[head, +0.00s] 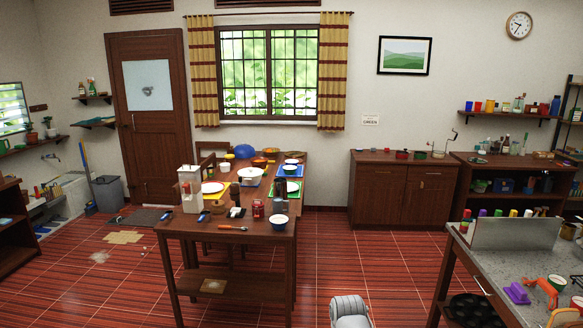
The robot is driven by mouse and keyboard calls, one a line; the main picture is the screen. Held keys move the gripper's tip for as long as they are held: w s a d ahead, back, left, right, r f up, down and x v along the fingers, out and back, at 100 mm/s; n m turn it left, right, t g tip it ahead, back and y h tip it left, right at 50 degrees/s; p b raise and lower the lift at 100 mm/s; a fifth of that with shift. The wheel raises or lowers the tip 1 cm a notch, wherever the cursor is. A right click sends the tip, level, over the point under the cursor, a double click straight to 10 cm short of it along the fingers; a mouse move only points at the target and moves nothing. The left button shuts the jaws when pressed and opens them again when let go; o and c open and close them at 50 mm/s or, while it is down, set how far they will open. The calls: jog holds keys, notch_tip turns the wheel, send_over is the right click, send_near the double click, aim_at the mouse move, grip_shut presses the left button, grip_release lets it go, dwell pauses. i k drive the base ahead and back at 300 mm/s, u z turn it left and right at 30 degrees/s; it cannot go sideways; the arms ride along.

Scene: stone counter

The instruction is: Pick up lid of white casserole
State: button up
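A white pot (250,174), likely the white casserole, stands on the wooden table in the head view. It is beyond the front items and near the table's middle. It is too small to tell its lid apart from its body. My gripper is not in view. A grey rounded part at the bottom centre looks like part of my own arm.
The wooden table (238,235) holds several bowls, a white appliance (190,188), a red can (258,209) and a bowl (279,221) near its front. A stone counter (486,263) with several items stands at right. Tiled floor between them is clear.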

aim_at(247, 172)
jog(key=u, duration=0.35)
jog(key=i, duration=1.05)
jog(key=u, duration=0.85)
jog(key=i, duration=2.05)
jog(key=z, duration=0.5)
jog(key=i, duration=0.9)
jog(key=z, duration=0.65)
jog(key=i, duration=0.6)
jog(key=z, duration=0.25)
jog(key=k, duration=0.1)
